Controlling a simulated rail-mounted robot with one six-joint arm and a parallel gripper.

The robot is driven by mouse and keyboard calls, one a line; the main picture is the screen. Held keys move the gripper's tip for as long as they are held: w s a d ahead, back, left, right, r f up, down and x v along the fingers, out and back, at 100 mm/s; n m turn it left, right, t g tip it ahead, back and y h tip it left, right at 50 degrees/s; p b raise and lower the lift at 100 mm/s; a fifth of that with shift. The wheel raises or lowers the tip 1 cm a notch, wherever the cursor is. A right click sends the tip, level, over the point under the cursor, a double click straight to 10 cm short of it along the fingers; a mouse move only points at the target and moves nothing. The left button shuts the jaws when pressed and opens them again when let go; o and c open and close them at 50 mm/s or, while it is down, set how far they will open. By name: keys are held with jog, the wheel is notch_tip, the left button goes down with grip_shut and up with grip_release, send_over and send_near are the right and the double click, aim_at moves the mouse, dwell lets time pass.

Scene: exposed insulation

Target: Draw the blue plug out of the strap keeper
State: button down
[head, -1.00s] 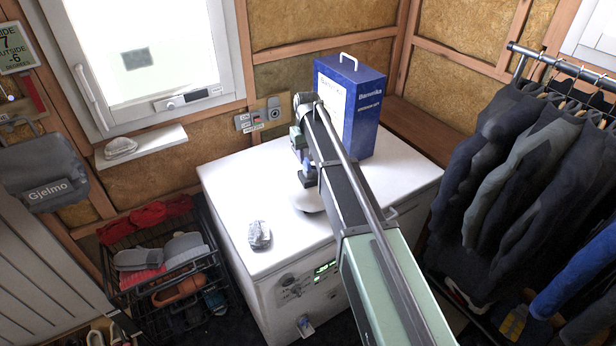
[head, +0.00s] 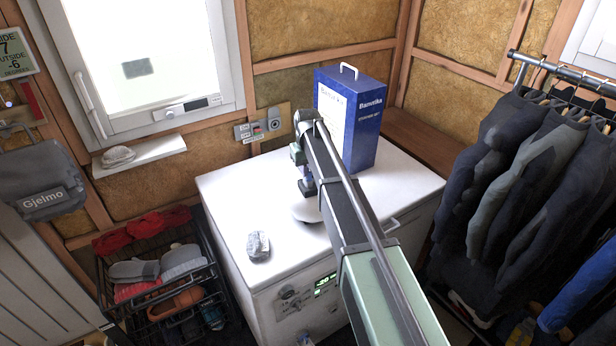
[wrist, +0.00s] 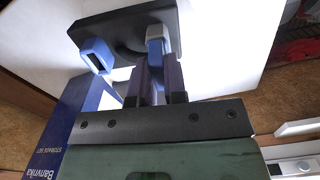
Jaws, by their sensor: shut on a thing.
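In the wrist view my gripper (wrist: 158,66) has its two dark fingers close together around a blue piece with a pale grey end, which I take as the blue plug (wrist: 157,42). A blue, open-ended loop with a dark opening, likely the strap keeper (wrist: 94,55), sits to its left, apart from the fingers. A dark plate (wrist: 125,27) lies behind both. How the plug meets the plate is hidden by the fingers. In the head view my gripper (head: 304,180) is over the white chest top (head: 235,205), and its grip is too small to make out.
A tall blue box (head: 362,125) stands just behind and right of my gripper. A crumpled grey lump (head: 258,245) lies on the chest top's front left. A pale round disc (head: 306,212) sits below my gripper.

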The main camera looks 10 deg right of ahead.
jog(key=shift+r+p, duration=0.65)
jog(key=shift+r+p, duration=1.55)
jog(key=shift+f, duration=0.1)
